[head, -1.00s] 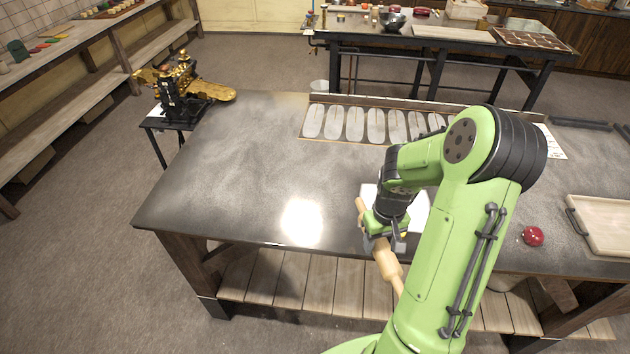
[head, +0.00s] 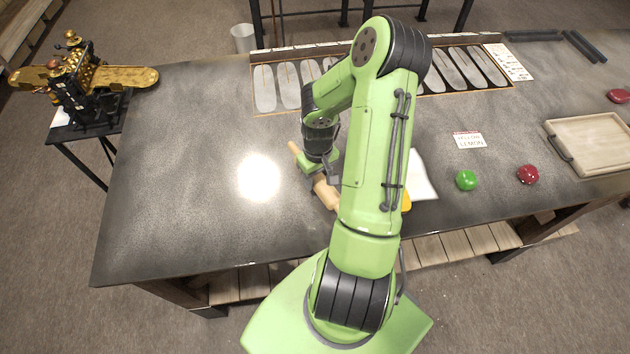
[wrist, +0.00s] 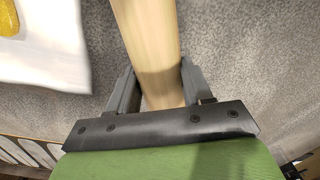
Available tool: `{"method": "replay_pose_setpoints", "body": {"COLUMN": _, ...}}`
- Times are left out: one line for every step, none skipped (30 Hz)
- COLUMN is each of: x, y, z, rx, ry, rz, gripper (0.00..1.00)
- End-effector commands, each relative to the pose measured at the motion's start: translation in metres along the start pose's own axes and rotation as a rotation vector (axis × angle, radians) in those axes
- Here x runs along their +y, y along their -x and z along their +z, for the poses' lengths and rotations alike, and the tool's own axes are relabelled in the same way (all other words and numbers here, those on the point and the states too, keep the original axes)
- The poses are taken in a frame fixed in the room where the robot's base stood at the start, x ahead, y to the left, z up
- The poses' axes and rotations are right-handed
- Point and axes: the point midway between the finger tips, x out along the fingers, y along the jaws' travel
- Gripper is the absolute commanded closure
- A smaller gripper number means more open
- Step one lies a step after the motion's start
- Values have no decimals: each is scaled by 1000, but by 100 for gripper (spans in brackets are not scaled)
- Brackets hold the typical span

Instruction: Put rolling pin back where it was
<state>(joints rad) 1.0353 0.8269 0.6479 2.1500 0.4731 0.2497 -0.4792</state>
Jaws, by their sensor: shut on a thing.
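The wooden rolling pin (head: 325,193) is in my gripper, above or at the grey table top, near its front middle. In the wrist view the pale pin (wrist: 152,45) runs up between the two dark fingers of my gripper (wrist: 155,88), which are shut on it. In the head view my gripper (head: 313,172) is partly hidden by my own arm. Part of the pin is also behind the arm. I cannot tell whether the pin touches the table.
A white sheet (head: 419,178) with a yellow thing (head: 406,201) lies right of my arm. A green (head: 467,180) and a red round thing (head: 528,174), a lemon label (head: 468,140) and a wooden tray (head: 590,143) are farther right. The table's left (head: 190,130) is clear.

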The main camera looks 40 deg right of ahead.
Motion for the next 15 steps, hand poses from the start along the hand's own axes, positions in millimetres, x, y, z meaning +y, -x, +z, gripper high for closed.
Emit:
{"method": "replay_pose_setpoints", "body": {"x": -2, "y": -12, "z": 1, "rx": -5, "ry": 1, "rz": -6, "gripper": 87}}
{"method": "replay_pose_setpoints", "body": {"x": -1, "y": -17, "z": 0, "rx": -3, "ry": 1, "rz": -5, "gripper": 87}}
{"method": "replay_pose_setpoints", "body": {"x": -1, "y": -24, "z": 0, "rx": -2, "ry": 0, "rz": -5, "gripper": 87}}
{"method": "replay_pose_setpoints", "body": {"x": -1, "y": -27, "z": 0, "rx": -2, "ry": 0, "rz": -4, "gripper": 87}}
{"method": "replay_pose_setpoints", "body": {"x": -1, "y": -30, "z": 0, "rx": -1, "ry": 0, "rz": -2, "gripper": 87}}
{"method": "replay_pose_setpoints", "body": {"x": -1, "y": -31, "z": 0, "rx": -1, "ry": 0, "rz": -1, "gripper": 87}}
{"method": "replay_pose_setpoints", "body": {"x": 0, "y": -31, "z": 0, "rx": 0, "ry": 0, "rz": 0, "gripper": 87}}
{"method": "replay_pose_setpoints", "body": {"x": 0, "y": -31, "z": 0, "rx": 0, "ry": 0, "rz": 0, "gripper": 87}}
{"method": "replay_pose_setpoints", "body": {"x": 0, "y": -31, "z": 0, "rx": 0, "ry": 0, "rz": 0, "gripper": 87}}
{"method": "replay_pose_setpoints", "body": {"x": 0, "y": -31, "z": 0, "rx": 0, "ry": 0, "rz": 0, "gripper": 87}}
{"method": "replay_pose_setpoints", "body": {"x": 0, "y": -31, "z": 0, "rx": 0, "ry": 0, "rz": 0, "gripper": 87}}
{"method": "replay_pose_setpoints", "body": {"x": 0, "y": -31, "z": 0, "rx": 0, "ry": 0, "rz": 0, "gripper": 87}}
{"method": "replay_pose_setpoints", "body": {"x": 0, "y": -32, "z": 0, "rx": 0, "ry": 0, "rz": 0, "gripper": 87}}
{"method": "replay_pose_setpoints", "body": {"x": 0, "y": -33, "z": 0, "rx": 0, "ry": 1, "rz": 1, "gripper": 87}}
{"method": "replay_pose_setpoints", "body": {"x": 0, "y": -35, "z": 0, "rx": 0, "ry": 1, "rz": 0, "gripper": 87}}
